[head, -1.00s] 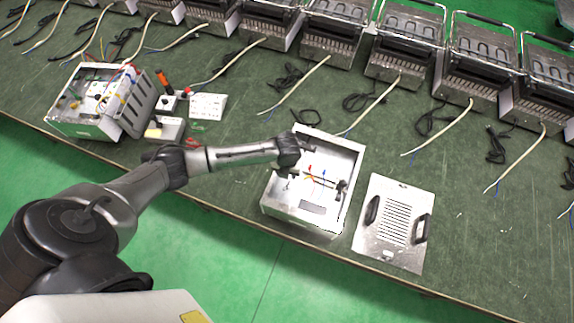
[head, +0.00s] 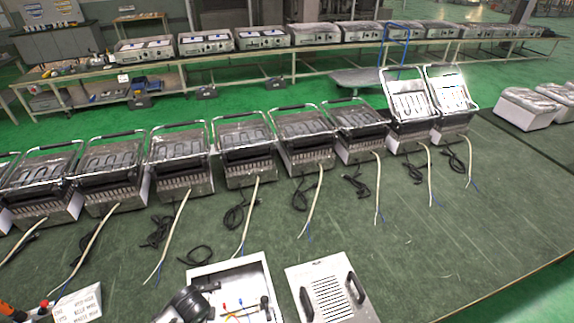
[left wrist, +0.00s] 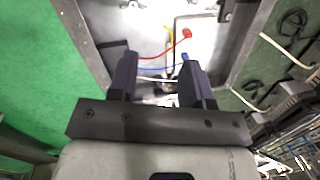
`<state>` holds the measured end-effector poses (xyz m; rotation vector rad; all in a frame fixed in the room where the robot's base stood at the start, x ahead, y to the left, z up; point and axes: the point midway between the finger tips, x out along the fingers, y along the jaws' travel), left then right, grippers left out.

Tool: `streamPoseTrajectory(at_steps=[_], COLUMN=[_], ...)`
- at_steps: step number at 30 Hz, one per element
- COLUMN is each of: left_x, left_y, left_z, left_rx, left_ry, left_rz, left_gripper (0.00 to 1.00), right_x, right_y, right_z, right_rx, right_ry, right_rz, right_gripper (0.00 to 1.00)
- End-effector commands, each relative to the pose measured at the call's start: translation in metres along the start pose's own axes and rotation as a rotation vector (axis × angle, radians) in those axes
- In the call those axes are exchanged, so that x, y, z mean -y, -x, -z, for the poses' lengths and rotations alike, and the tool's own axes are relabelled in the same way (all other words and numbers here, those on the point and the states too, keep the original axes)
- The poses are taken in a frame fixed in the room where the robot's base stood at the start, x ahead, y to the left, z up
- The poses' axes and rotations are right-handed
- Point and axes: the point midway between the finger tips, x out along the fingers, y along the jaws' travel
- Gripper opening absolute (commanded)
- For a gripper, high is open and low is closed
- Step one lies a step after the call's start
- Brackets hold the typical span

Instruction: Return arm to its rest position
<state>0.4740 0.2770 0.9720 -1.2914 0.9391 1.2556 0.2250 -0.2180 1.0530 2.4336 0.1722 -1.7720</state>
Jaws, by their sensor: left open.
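My left gripper (left wrist: 157,75) is in the left wrist view, its two dark fingers apart with nothing gripped between them. It is over the open metal box, close to the red wire (left wrist: 172,47) and the blue wire (left wrist: 160,69) inside. In the head view only the dark end of my left arm (head: 190,303) shows, at the bottom edge by the box's left side. The open box (head: 228,272) has small coloured wires and a dark part inside, and its lower part is cut off. My right arm and gripper are not in view.
A slotted metal panel (head: 327,287) with two black handles lies right of the box. Several metal heating units (head: 182,165) with trailing cables line the table's (head: 430,245) back. A white labelled block (head: 78,303) is at lower left. The table's right part is largely clear.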

Motion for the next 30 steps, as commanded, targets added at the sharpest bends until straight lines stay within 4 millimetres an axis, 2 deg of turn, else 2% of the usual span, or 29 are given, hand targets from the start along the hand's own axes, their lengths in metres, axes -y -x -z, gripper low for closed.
streamPoseTrajectory(at_steps=[4,7,10,12,14,17,20,25,30], left_x=[0.032,0.041,0.028,0.009,-0.012,-0.048,-0.088,-0.148,-0.202], left_y=[0.064,0.116,0.158,0.180,0.191,0.197,0.190,0.159,0.135], left_z=[0.020,0.038,0.047,0.047,0.042,0.031,0.020,0.012,0.013], left_rx=[-0.064,-0.177,-0.306,-0.381,-0.422,-0.457,-0.455,-0.380,-0.300], left_ry=[0.332,0.571,0.779,0.889,0.950,1.048,1.136,1.233,1.269], left_rz=[0.189,0.311,0.385,0.411,0.423,0.408,0.350,0.215,0.091], left_gripper=[0.45,0.45,0.45,0.45,0.45,0.45,0.45,0.45,0.45], right_x=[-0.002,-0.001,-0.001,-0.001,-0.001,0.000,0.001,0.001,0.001], right_y=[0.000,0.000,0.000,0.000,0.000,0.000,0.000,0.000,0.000], right_z=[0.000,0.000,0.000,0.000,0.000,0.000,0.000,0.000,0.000], right_rx=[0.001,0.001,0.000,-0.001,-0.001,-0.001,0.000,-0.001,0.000], right_ry=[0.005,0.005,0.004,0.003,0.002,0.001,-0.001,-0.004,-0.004], right_rz=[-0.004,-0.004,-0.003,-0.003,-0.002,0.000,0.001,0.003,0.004], right_gripper=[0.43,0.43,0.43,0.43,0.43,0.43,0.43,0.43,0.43])
